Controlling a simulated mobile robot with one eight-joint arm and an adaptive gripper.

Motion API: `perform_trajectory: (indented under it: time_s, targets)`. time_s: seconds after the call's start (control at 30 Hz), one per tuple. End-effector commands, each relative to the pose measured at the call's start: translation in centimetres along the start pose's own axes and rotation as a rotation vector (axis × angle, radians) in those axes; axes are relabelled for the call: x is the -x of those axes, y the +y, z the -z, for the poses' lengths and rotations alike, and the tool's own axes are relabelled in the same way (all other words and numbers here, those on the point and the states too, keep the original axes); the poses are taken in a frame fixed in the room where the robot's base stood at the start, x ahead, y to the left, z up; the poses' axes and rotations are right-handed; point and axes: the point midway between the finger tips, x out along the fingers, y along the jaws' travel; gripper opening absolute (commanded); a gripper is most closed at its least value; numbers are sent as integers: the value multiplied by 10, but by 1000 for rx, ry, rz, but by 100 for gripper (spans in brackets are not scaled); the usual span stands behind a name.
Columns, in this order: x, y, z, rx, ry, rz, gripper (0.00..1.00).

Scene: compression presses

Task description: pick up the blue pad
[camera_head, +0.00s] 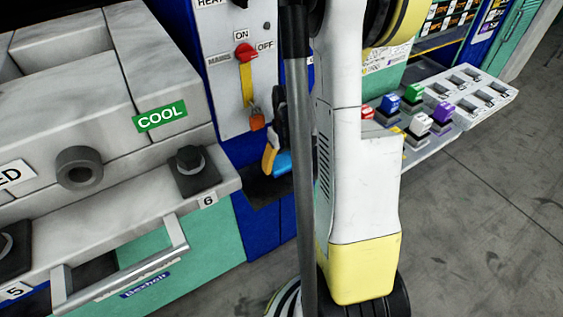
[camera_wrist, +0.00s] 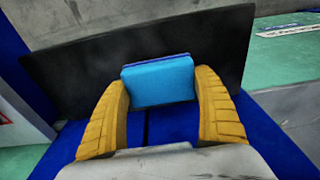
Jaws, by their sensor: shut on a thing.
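The blue pad (camera_wrist: 158,80) is a light blue block with a darker blue back edge, seen in the wrist view. It sits between the two yellow fingers of my gripper (camera_wrist: 161,84), which is shut on it. In the head view, part of the blue pad (camera_head: 283,164) shows beside a yellow finger of my gripper (camera_head: 276,160), left of my grey pole. The pad is over or in front of a black plate (camera_wrist: 75,85); I cannot tell whether it touches it. The rest of the gripper is partly hidden in the head view.
A grey press (camera_head: 95,110) marked COOL is at the left. Open floor (camera_head: 490,220) lies at lower right.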

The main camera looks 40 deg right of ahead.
Motion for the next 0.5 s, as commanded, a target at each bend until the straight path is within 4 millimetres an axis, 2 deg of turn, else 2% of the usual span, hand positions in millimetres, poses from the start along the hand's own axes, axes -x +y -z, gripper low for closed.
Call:
perform_trajectory:
  time_s: [0.03,0.3,0.5]
  targets:
    - [13,0,1,0,0,0,59]
    - [59,0,6,0,0,0,59]
    - [59,0,-41,-3,0,0,59]
